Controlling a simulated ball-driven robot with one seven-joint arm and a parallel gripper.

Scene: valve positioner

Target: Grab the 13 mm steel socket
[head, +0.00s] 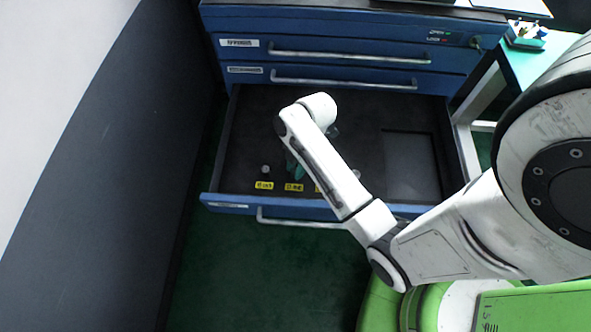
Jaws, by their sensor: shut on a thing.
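An open drawer (240,150) with a dark liner holds small steel sockets behind a row of yellow labels. My gripper (297,172), with teal fingers, is low in the drawer behind the second label from the left (294,187). It is shut on a socket there, which the fingers and arm hide. The label's print is too small to read surely, so I cannot confirm 13 mm by sight. Another socket (265,169) stands to the left, behind the leftmost label (264,185). A further one (356,174) shows just right of my arm.
A recessed rectangular compartment (410,165) lies at the drawer's right and looks empty. Shut blue drawers (340,75) stand above and behind. A teal-topped side table (545,55) is at the upper right. A large dark panel (110,170) is at the left. Green floor lies in front.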

